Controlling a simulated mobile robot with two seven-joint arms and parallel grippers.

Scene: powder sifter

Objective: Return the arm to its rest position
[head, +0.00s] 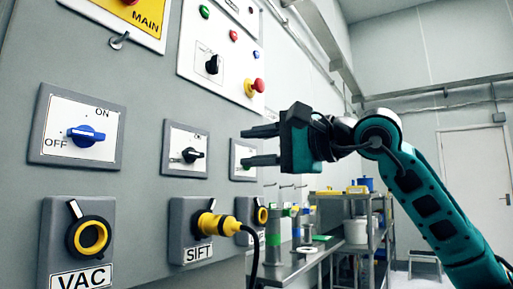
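My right gripper (262,146) is in the middle of the head view, at the end of the teal arm from the lower right. Its two dark fingers point left toward the grey control panel (145,145), one above the other with a clear gap between them. It is open and nothing shows between the fingers. Behind the fingers is a small switch plate (243,172), partly covered; I cannot tell whether the fingers touch it. My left gripper is not in the picture.
The panel carries a blue ON/OFF knob (86,136), a black knob (192,155), a red button (259,85), a VAC socket (89,238) and a yellow plug (218,224) with a black cable in the SIFT socket. A steel bench (290,268) and a shelf cart (362,248) stand behind.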

